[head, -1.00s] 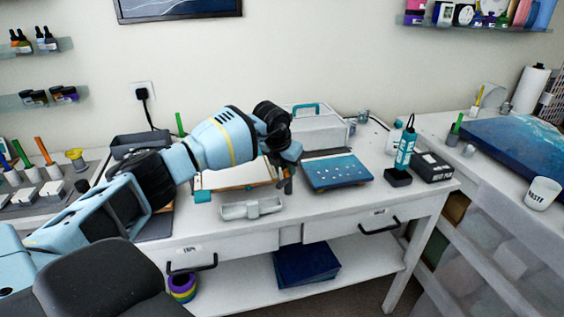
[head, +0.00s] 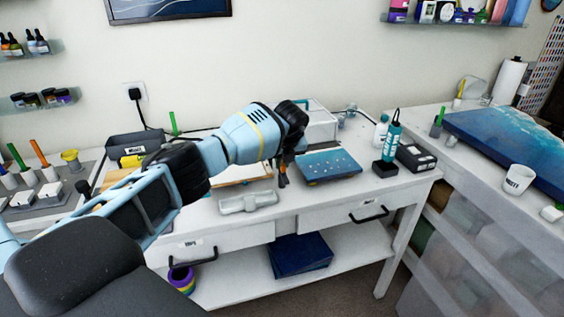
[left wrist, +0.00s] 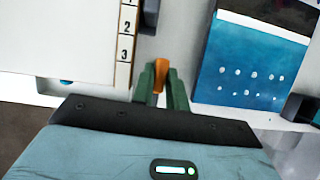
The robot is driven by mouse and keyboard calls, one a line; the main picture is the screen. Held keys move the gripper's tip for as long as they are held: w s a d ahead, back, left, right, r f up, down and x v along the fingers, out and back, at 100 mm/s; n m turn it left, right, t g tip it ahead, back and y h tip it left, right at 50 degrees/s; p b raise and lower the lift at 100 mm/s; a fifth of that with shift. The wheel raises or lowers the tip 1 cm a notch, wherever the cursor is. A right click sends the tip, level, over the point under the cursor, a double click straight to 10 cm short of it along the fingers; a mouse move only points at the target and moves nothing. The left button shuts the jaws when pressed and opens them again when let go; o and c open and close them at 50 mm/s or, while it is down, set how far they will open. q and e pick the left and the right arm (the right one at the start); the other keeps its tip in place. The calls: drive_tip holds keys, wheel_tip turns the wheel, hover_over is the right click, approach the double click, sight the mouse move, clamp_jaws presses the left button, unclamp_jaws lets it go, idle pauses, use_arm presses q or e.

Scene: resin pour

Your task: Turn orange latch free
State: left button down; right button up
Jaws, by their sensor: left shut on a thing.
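The small orange latch (left wrist: 159,76) shows between the green fingertips of my left gripper (left wrist: 160,82) in the left wrist view. My left gripper is shut on it. In the head view the left gripper (head: 284,174) points down at the table, between the pale wood-edged board (head: 240,174) and the blue panel with white dots (head: 328,166). The numbered strip (left wrist: 125,42) with 1, 2 and 3 runs along the board's edge, left of the fingers in the wrist view. The latch's mounting is hidden by the fingers. My right gripper is not in view.
A pale grey tray-like piece (head: 248,202) lies near the table's front edge. A teal bottle (head: 393,139) and a black box (head: 417,159) stand at the right of the table. A white case (head: 316,122) stands behind my gripper.

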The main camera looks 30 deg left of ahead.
sight(286, 178)
use_arm(q)
drive_tip(key=shift+n, duration=0.4)
drive_tip(key=c, duration=1.4)
unclamp_jaws()
drive_tip(key=v, duration=0.8)
drive_tip(key=shift+d+f, duration=0.1)
drive_tip(key=shift+f, duration=0.05)
